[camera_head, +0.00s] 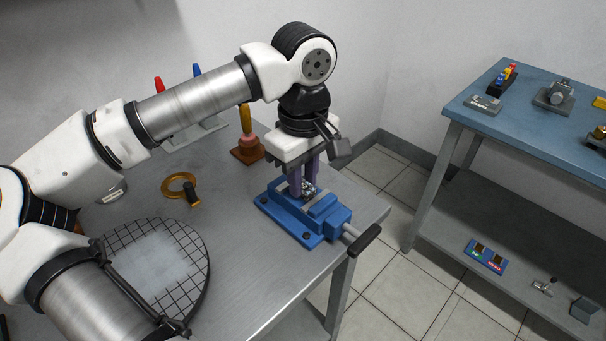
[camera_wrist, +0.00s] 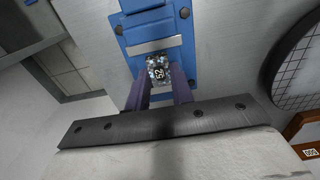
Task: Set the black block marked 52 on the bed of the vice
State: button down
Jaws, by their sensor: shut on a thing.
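My gripper (camera_head: 303,192) points down over the blue vice (camera_head: 327,217) on the metal table, its two purple fingers shut on the small dark block marked 52 (camera_head: 309,187). The block is over or in the gap between the jaws. I cannot tell whether it touches the bed.
The vice's black handle (camera_head: 364,240) sticks out past the table's edge. A blue-topped bench (camera_head: 540,112) holds small items at right.

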jog(key=shift+f, duration=0.2)
dwell(0.7)
jog(key=c, duration=1.1)
grip_release()
jog(key=shift+c, duration=0.2)
jog(key=shift+c, duration=0.5)
jog(key=c, duration=0.4)
jog(key=shift+r, duration=0.15)
jog(key=shift+r+p, duration=1.15)
jog(key=shift+r, duration=1)
